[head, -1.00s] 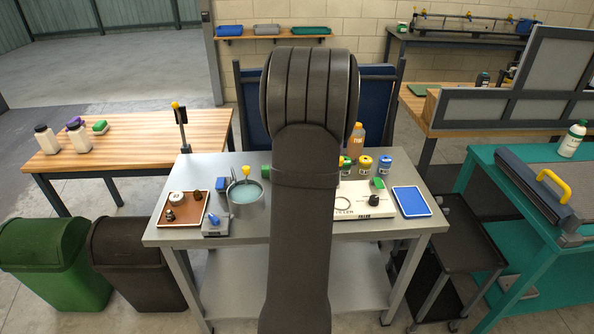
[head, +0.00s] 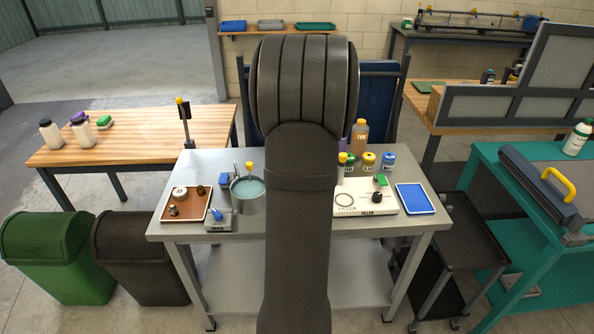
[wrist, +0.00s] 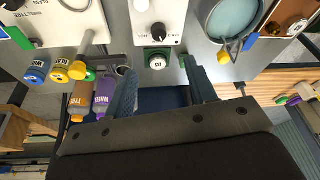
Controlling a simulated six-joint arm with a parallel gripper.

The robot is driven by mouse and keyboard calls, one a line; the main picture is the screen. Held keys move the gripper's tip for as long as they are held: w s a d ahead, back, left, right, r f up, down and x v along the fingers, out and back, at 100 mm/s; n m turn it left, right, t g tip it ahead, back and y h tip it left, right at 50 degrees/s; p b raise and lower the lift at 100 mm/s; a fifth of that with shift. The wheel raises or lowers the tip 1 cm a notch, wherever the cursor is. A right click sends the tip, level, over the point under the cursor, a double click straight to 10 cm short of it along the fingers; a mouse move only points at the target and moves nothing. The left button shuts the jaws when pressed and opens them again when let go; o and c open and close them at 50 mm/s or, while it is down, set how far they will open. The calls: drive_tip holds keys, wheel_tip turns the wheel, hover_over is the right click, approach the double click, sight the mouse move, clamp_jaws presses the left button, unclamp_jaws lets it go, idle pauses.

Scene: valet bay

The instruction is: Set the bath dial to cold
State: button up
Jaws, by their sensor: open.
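The bath dial, a black round knob (wrist: 158,32), sits on a white panel (wrist: 146,12) with small HOT and COLD lettering, at the top middle of the wrist view. Its pointer is too small to read surely. In the head view my arm hides it. The metal bath (head: 248,198) with bluish water stands just left of my arm and also shows in the wrist view (wrist: 232,18). My gripper (wrist: 160,72) is open, with its two fingers apart and nothing held. The dial appears beyond the fingertips, apart from them.
A green-topped item (wrist: 157,59) appears between the fingertips; its depth is unclear. Bottles (wrist: 104,93) and lidded jars (head: 369,161) stand nearby. A white filler plate (head: 350,207) and blue tray (head: 411,198) are right; a brown tray (head: 180,213) and grey box with blue knob (head: 217,216) are left.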

drive_tip(key=a+m+h, duration=0.4)
drive_tip(key=a+m, duration=0.2)
drive_tip(key=m, duration=0.5)
drive_tip(key=x, duration=1.1)
drive_tip(key=w+x, duration=0.1)
drive_tip(key=x, duration=0.5)
drive_tip(key=shift+a+r, duration=0.1)
drive_tip(key=shift+a, duration=0.05)
drive_tip(key=shift+c, duration=0.4)
drive_tip(key=c, duration=0.9)
